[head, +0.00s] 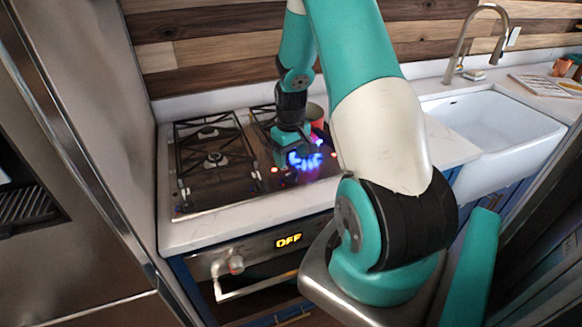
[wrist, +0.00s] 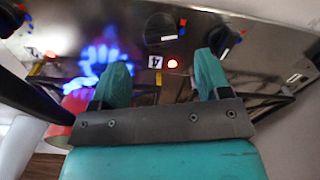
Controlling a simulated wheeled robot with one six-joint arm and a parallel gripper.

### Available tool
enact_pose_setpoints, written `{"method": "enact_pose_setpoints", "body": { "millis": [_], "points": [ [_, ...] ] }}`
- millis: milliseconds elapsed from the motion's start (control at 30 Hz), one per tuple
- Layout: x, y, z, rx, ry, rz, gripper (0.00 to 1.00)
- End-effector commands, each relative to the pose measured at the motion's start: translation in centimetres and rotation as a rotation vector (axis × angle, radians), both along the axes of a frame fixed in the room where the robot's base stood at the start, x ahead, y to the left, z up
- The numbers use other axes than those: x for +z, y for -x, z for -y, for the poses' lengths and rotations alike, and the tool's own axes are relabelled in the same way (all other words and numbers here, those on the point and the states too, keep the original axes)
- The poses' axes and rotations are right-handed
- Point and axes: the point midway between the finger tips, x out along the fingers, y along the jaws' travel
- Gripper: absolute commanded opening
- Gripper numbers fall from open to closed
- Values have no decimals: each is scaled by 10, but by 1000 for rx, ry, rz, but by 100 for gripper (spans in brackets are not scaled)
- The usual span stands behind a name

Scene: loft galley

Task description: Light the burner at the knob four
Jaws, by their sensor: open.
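A blue flame (head: 305,160) burns on the right side of the gas cooktop (head: 240,195); it also shows in the wrist view (wrist: 100,55), left of my gripper. My gripper (wrist: 163,78) is open and empty, pointing down over the cooktop. Between its fingers is a white label reading 4 (wrist: 155,62). A dark knob (wrist: 160,30) sits just beyond that label, apart from the fingers. Another dark knob (wrist: 226,40) lies beyond the right finger, and a third (wrist: 10,18) is at the far left. In the head view my gripper hides the knobs near it.
Black grates (head: 212,155) cover the left burners. A red pot-like object (head: 315,113) stands behind my gripper, close to the flame. The oven display (head: 288,240) reads OFF. A white sink (head: 490,125) with a tall faucet (head: 465,45) is to the right.

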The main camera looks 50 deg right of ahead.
Motion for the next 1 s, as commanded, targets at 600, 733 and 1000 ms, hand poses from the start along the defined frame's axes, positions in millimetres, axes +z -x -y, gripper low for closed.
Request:
{"method": "enact_pose_setpoints", "body": {
  "millis": [600, 733, 1000],
  "points": [
    [-59, 0, 0, 0, 0, 1, 70],
    [-59, 0, 0, 0, 0, 1, 66],
    [-59, 0, 0, 0, 1, 1, 21]
  ]
}}
